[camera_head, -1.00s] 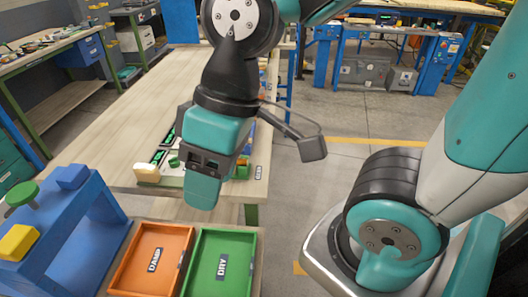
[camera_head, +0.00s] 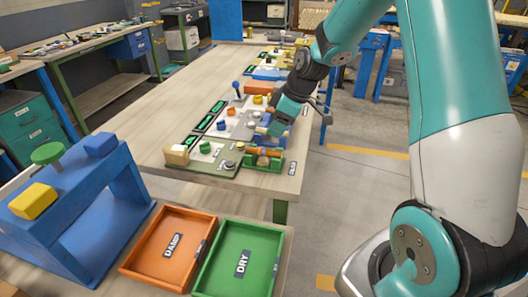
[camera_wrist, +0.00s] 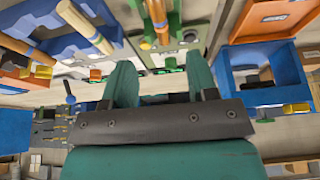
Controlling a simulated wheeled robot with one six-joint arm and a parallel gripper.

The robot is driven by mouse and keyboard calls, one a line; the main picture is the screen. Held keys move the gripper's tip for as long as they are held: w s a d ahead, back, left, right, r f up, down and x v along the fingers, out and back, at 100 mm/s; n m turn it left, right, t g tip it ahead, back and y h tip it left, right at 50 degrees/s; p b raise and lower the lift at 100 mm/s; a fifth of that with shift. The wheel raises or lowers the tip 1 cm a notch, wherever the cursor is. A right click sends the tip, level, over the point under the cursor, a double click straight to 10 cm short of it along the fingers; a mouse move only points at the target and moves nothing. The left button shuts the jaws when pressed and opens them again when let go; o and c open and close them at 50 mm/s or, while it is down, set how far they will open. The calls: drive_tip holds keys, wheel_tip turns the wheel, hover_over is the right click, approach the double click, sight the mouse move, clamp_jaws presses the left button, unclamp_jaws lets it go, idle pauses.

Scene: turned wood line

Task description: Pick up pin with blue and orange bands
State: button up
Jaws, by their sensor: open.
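My gripper (camera_head: 281,118) is over the workbench's near right part; in the wrist view its two teal fingers (camera_wrist: 161,82) are apart with nothing between them. A wooden pin (camera_head: 264,151) lies in a green cradle (camera_head: 262,164) at the bench's front right corner, close below the gripper. In the wrist view a wooden pin (camera_wrist: 156,18) lies ahead of the fingers over a green fixture, and another wooden pin (camera_wrist: 84,25) lies at a blue cradle to the left.
The orange DAMP tray (camera_head: 130,263) and green DRY tray (camera_head: 281,246) look empty in front of the bench. A blue stand (camera_head: 82,205) with yellow and green parts is at left. Several small parts and dark display panels (camera_head: 203,124) crowd the bench; its left side is clear.

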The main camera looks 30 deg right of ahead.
sight(265, 150)
drive_tip(key=p+x, duration=0.2)
drive_tip(key=x, duration=0.7)
drive_tip(key=shift+w+a+f, duration=0.1)
drive_tip(key=shift+f, duration=0.3)
clamp_jaws()
